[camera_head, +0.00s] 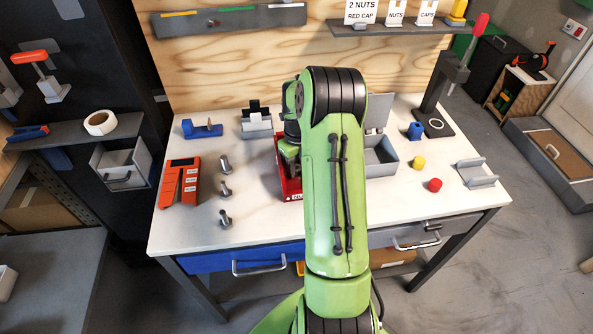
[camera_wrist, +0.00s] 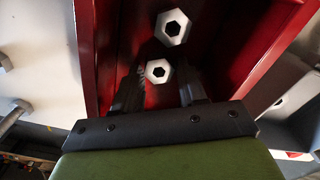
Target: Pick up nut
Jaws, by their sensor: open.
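Two pale hexagonal nuts lie in a red bin in the wrist view. The nearer nut (camera_wrist: 158,71) is between the dark fingers of my gripper (camera_wrist: 162,90), or just beyond their tips. The farther nut (camera_wrist: 173,27) lies past the fingertips, towards the top of the picture. My gripper is open and reaches into the red bin (camera_wrist: 87,50). In the head view the red bin (camera_head: 291,189) stands on the workbench, mostly hidden behind my green arm, and both nuts are hidden there. I cannot tell if the fingers touch the nearer nut.
The bin's red walls stand close around my gripper. Several grey bolts (camera_head: 225,190) stand left of the bin on the white workbench (camera_head: 260,228). An orange device (camera_head: 180,182) is further left. A grey open box (camera_head: 380,165), a yellow cap (camera_head: 418,162) and a red cap (camera_head: 435,185) are right.

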